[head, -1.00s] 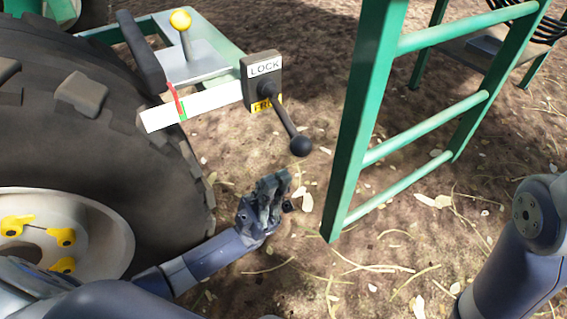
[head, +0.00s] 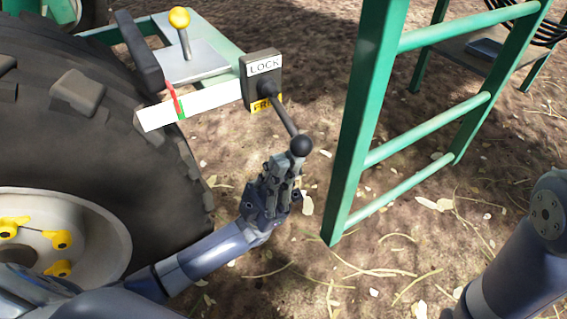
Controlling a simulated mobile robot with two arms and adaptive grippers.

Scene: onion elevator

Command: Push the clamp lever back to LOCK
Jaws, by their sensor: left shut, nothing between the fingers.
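The clamp lever (head: 285,118) is a dark rod with a black ball knob (head: 301,146). It slopes down and to the right from a dark clamp box (head: 247,88). The box has a white LOCK label (head: 264,65) at the top and a yellow label (head: 263,105), partly hidden by the lever, lower down. My left gripper (head: 285,160) is shut and empty. Its fingertips are just below and left of the knob; I cannot tell whether they touch it. My right gripper is out of view; only its arm shows at the lower right.
A large tyre (head: 110,150) fills the left side. A green ladder-like frame (head: 352,130) stands close to the right of the knob. A white bar (head: 190,104) with red and green marks and a yellow-knobbed stick (head: 180,18) are at the upper left. Bare ground lies below.

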